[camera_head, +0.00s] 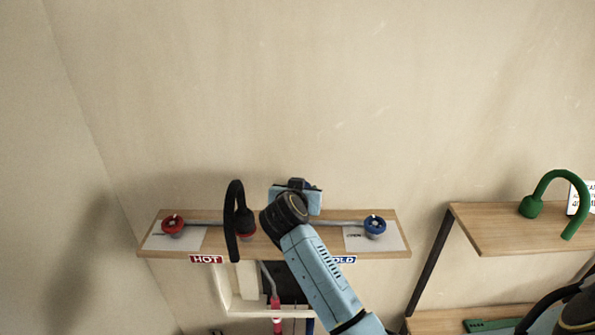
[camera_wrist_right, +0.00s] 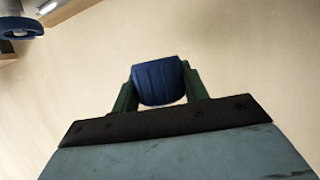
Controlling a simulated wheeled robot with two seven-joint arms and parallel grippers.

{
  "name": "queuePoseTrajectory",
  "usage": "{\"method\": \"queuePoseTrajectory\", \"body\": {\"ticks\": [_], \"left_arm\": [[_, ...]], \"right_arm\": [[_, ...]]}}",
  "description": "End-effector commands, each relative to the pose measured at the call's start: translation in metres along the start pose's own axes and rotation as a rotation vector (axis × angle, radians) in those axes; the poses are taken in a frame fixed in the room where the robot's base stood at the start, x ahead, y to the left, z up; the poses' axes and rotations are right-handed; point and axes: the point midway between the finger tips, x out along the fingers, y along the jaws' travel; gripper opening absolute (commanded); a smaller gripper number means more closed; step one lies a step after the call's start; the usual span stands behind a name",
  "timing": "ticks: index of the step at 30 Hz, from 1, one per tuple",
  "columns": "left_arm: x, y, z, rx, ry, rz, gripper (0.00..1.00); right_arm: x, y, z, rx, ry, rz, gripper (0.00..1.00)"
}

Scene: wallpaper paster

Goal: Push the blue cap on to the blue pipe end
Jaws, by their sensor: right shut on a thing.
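My right gripper (camera_wrist_right: 157,85) is shut on the blue cap (camera_wrist_right: 158,80), which sits between its two green fingers in the right wrist view. In the head view my right arm reaches up from below to the middle of the wooden shelf, and its wrist hides the fingers and the cap. A small piece of blue pipe (camera_head: 310,326) shows below the shelf at the bottom edge, left of my forearm. Its upper end is not clearly visible. My left gripper is not in view.
The wooden shelf (camera_head: 400,249) carries a black curved spout (camera_head: 234,210), a red valve knob (camera_head: 173,224) and a blue valve knob (camera_head: 375,226), also in the wrist view (camera_wrist_right: 18,30). A red pipe (camera_head: 276,312) stands below. A green spout (camera_head: 531,206) is on the right shelf (camera_head: 490,240).

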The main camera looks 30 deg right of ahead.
Motion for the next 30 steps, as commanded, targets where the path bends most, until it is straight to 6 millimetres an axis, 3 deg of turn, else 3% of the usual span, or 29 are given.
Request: {"method": "queuePoseTrajectory", "body": {"ticks": [14,30], "left_arm": [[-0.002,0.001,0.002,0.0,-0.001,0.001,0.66],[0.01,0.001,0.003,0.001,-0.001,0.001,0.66]], "right_arm": [[0.0,0.0,0.001,-0.001,-0.001,0.0,0.22],[0.018,0.001,0.042,-0.001,-0.001,0.001,0.22]]}}
